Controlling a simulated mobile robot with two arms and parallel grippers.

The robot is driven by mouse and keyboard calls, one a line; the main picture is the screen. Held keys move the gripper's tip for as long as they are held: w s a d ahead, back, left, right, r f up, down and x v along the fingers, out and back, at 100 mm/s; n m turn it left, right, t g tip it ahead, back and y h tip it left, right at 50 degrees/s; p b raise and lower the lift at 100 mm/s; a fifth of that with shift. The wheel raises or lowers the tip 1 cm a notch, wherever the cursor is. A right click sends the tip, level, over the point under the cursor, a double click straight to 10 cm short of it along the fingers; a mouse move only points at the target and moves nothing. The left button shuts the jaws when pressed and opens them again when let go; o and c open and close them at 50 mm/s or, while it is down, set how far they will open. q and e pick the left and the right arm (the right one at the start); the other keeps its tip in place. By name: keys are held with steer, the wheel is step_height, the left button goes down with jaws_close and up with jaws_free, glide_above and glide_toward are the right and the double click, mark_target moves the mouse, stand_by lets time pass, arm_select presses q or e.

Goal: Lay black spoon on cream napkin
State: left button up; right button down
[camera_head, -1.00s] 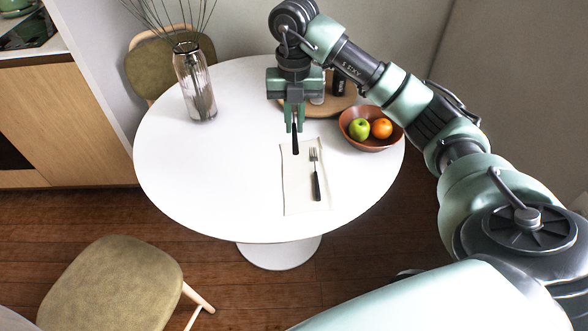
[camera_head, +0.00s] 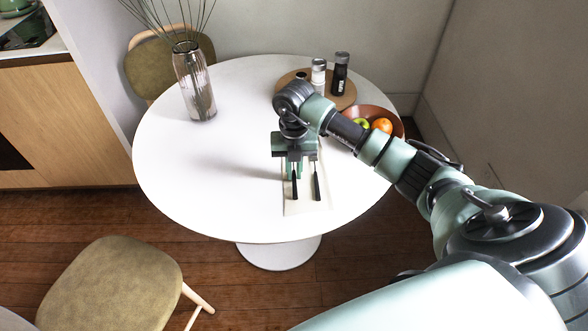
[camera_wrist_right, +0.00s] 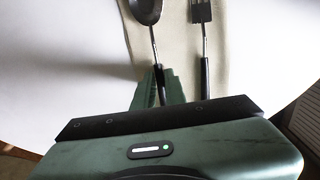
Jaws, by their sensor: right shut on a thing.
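The black spoon shows in the right wrist view (camera_wrist_right: 147,12), with its bowl over the left part of the cream napkin. Its dark handle (camera_head: 294,188) shows below my gripper in the head view. The cream napkin (camera_head: 304,208) lies flat on the white table. My right gripper (camera_head: 294,178) is shut on the spoon, low over the napkin's left part; in the right wrist view its fingers (camera_wrist_right: 161,84) hold the handle. I cannot tell if the spoon touches the napkin. My left gripper is not in view.
A fork with a black handle (camera_head: 317,188) lies on the napkin, right of the spoon. A brown bowl (camera_head: 397,118) with a green apple and an orange stands behind right. A glass vase (camera_head: 195,85) stands back left. The table's left side is clear.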

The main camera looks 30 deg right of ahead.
mark_target(293, 175)
steer(key=shift+s+f+b, duration=0.1)
steer(key=shift+f+b, duration=0.3)
steer(key=shift+f, duration=0.2)
steer(key=c, duration=1.5)
jaws_free()
steer(key=shift+s+f, duration=0.1)
steer(key=shift+o, duration=0.2)
steer(key=shift+a, duration=0.1)
steer(key=shift+r+p, duration=0.3)
steer(key=shift+r, duration=0.1)
step_height(293, 175, up, 13)
steer(key=shift+w+f+b, duration=0.15)
steer(key=shift+w+b, duration=0.05)
steer(key=shift+b, duration=0.2)
